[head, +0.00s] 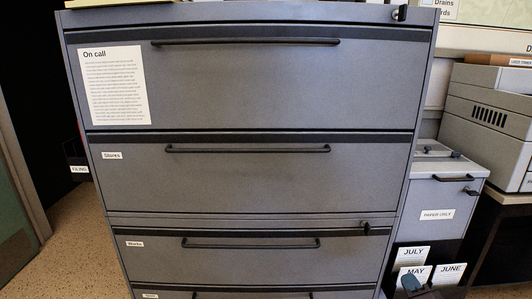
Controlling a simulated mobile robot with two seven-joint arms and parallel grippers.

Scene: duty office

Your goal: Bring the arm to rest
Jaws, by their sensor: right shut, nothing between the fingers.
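My right gripper (411,284) shows only in part at the bottom edge of the head view, right of the cabinet's lower right corner. It is small and dark, shut and empty. It overlaps the card marked MAY (404,272) in the picture; I cannot tell how far apart they are. Most of my right arm is out of the frame. My left gripper is not in view.
A wide grey filing cabinet (270,85) fills the middle, its visible drawers closed, with bar handles. To the right stand a smaller grey unit labelled PAPER ONLY (437,190), cards marked JULY (412,255) and JUNE (451,270), and a beige printer (490,118). Speckled floor shows at left.

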